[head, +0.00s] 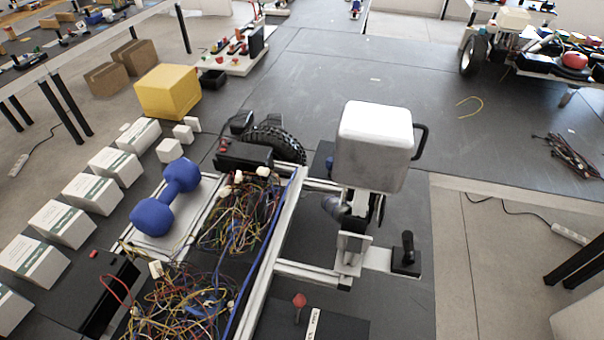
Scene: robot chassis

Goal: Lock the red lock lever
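A small red lever-like piece (299,300) stands upright on a black box (345,325) at the bottom centre, beside the chassis's metal frame (268,262). It is small in view, and I cannot tell whether it is locked. A small red piece (94,254) also sits on a black box at the lower left. Neither of my grippers shows in the head view.
Tangled wires (240,210) and a blue dumbbell (166,200) lie on the chassis. A white box with a black handle (374,145) rises at its right, above a black joystick (406,255). White boxes (90,195) line the left. Dark floor beyond is mostly clear.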

